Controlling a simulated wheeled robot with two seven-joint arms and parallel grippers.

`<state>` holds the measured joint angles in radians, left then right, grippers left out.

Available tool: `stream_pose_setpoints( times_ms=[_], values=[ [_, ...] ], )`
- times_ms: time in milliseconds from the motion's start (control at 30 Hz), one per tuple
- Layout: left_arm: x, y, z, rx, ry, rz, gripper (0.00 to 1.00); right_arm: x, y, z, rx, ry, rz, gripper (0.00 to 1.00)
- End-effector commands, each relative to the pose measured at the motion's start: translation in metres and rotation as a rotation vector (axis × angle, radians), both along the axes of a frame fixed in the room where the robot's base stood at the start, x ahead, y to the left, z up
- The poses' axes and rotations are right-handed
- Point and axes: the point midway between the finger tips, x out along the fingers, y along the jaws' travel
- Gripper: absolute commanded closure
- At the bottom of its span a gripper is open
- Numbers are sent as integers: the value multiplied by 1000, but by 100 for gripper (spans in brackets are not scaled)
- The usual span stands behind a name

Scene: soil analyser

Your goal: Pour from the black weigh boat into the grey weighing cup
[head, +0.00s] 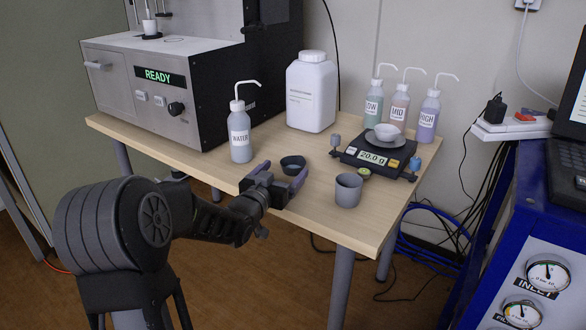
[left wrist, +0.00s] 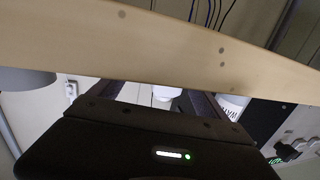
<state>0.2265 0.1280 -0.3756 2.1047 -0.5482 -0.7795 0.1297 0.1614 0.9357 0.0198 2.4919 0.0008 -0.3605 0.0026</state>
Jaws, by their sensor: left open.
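The black weigh boat (head: 293,163) is a small dark round dish standing upright on the wooden table near its front edge. The grey weighing cup (head: 348,189) stands upright to its right, near the front right corner; its inside is mostly hidden. My left gripper (head: 282,174) is at the table's front edge, just in front of the black boat, with its fingers apart and nothing between them. The fingers also show in the left wrist view (left wrist: 158,100), spread apart, below a wooden table edge. The boat cannot be made out there. My right gripper is not in view.
A balance (head: 376,157) reading 20.0 g carries a white dish (head: 388,132) behind the cup. The water bottle (head: 240,138) stands left of the boat, a white jar (head: 311,92) behind. Several wash bottles and the analyser (head: 165,90) line the back. A small round greenish item (head: 364,173) lies beside the cup.

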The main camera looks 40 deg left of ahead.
Motion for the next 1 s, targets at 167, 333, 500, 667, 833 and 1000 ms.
stream_pose_setpoints(
  times_ms=[167, 333, 500, 667, 833, 1000],
  values=[
    [19, 4, -6, 2, 0, -2, 13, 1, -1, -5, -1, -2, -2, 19],
    [43, 9, -7, 2, 0, -1, 13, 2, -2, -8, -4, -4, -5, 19],
    [49, 11, -6, 1, 0, 0, 13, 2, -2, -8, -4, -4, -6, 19],
    [49, 11, -6, 1, 0, 0, 13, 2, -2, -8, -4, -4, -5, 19],
    [49, 11, -6, 1, 0, 0, 13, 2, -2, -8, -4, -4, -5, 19],
    [49, 11, -6, 1, 0, 0, 13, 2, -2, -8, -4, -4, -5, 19]
  ],
)
